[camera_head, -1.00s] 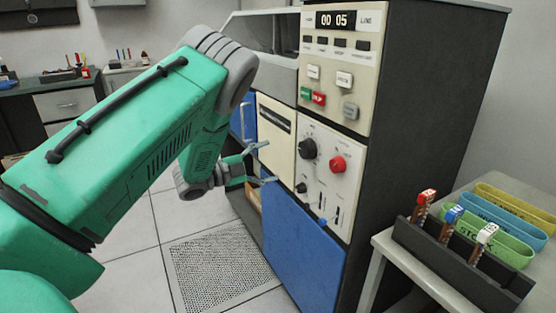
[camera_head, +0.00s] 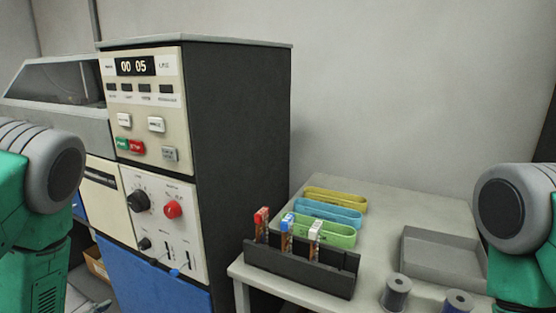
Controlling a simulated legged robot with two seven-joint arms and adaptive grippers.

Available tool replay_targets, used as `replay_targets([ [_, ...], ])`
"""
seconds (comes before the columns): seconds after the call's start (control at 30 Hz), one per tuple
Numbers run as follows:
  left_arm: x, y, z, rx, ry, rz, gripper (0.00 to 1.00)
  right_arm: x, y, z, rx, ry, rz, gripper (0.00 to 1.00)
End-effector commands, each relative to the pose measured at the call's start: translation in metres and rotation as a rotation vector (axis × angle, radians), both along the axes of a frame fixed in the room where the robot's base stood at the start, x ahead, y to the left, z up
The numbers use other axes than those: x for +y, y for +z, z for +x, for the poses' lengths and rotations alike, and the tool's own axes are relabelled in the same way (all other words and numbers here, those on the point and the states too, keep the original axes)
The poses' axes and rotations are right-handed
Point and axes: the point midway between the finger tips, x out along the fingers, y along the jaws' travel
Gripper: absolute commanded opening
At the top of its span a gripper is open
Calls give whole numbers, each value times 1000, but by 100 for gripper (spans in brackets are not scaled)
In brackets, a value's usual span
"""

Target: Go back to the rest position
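My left arm shows at the left edge as a green link with a grey joint; its gripper is out of the picture. My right arm shows at the right edge, also green with a grey joint, and its gripper is out of the picture too. The punch card machine (camera_head: 150,150) stands at the left centre, with a display reading 00 05, buttons and knobs. A dark rack (camera_head: 300,270) on the table holds three stamps or handles with red (camera_head: 261,217), blue (camera_head: 287,222) and white (camera_head: 315,230) tops.
The machine's dark side stands close to the table's left edge. A plain wall is behind.

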Motion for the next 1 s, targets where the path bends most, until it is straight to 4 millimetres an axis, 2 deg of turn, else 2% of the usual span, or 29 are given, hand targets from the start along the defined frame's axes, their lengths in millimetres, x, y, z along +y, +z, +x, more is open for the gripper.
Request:
replay_targets([
  [0.03, -17, -25, -30, 118, 59, -46, 72, 0, 0, 0, 0, 0, 0, 40],
  [0.1, -37, -52, -72, 273, 146, -100, 72, 0, 0, 0, 0, 0, 0, 40],
  [0.17, -55, -70, -110, 402, 215, -137, 72, 0, 0, 0, 0, 0, 0, 40],
  [0.2, -65, -79, -136, 486, 259, -156, 72, 0, 0, 0, 0, 0, 0, 40],
  [0.3, -88, -92, -195, 668, 354, -188, 72, 0, 0, 0, 0, 0, 0, 40],
  [0.43, -108, -95, -251, 835, 441, -201, 72, 0, 0, 0, 0, 0, 0, 40],
  [0.5, -113, -95, -269, 888, 470, -203, 72, 0, 0, 0, 0, 0, 0, 40],
  [0.6, -117, -94, -283, 927, 491, -204, 72, 0, 0, 0, 0, 0, 0, 40],
  [1.0, -118, -94, -284, 930, 493, -203, 72, 0, 0, 0, 0, 0, 0, 40],
])
